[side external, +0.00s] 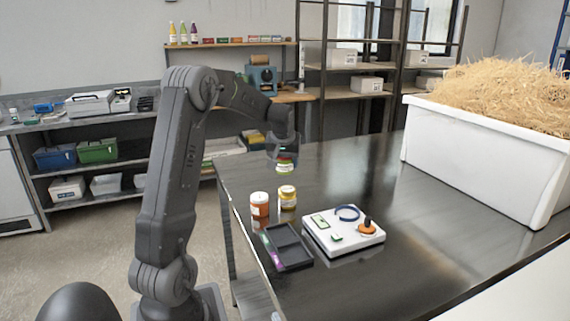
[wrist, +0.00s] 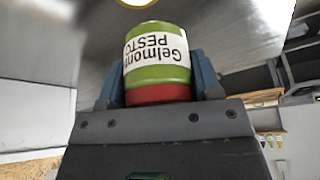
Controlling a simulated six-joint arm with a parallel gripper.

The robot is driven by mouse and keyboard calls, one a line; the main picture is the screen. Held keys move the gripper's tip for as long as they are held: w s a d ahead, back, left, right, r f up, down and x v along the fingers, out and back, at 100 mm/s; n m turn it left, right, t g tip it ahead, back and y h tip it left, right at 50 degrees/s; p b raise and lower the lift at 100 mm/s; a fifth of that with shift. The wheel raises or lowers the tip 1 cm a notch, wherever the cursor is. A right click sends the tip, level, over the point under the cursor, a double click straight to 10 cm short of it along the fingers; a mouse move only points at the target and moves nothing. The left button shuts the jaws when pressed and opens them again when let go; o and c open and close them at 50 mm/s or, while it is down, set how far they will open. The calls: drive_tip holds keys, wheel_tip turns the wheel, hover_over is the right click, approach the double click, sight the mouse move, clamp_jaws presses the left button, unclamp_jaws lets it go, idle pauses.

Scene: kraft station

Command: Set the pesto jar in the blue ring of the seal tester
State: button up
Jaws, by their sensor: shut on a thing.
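The pesto jar (wrist: 158,68), green with a white label and a red band, is held between the two fingers of my gripper (wrist: 160,88) in the wrist view. The label text is upside down there. In the side external view my gripper (side external: 284,158) holds the jar (side external: 285,166) in the air above the far left part of the dark table. The seal tester (side external: 345,242) is a white box on the table, with its blue ring (side external: 347,213) on top, empty. The jar is up and to the left of the ring, well apart from it.
An orange jar (side external: 260,204) and a yellow jar (side external: 287,197) stand below my gripper. A dark tray (side external: 287,246) lies left of the tester. An orange knob (side external: 367,227) rises beside the ring. A white straw-filled bin (side external: 470,150) stands at the right.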

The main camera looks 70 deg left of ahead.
drive_tip(key=w+d+f+m+t+h, duration=0.1)
drive_tip(key=w+d+m, duration=0.2)
drive_tip(key=w+d, duration=0.45)
drive_tip(key=w+d+m, duration=0.2)
drive_tip(key=w+d, duration=0.3)
drive_tip(key=d, duration=0.6)
drive_tip(key=shift+t, duration=0.3)
drive_tip(key=shift+s+a+f, duration=0.1)
drive_tip(key=shift+a+f, duration=0.05)
drive_tip(key=shift+f, duration=1.25)
drive_tip(key=shift+a+f, duration=0.1)
drive_tip(key=shift+f, duration=1.25)
drive_tip(key=shift+f, duration=0.6)
drive_tip(key=o, duration=0.9)
drive_tip(key=shift+o, duration=1.1)
drive_tip(key=shift+r, duration=0.3)
wheel_tip(320, 180, up, 7)
drive_tip(key=shift+r, duration=0.2)
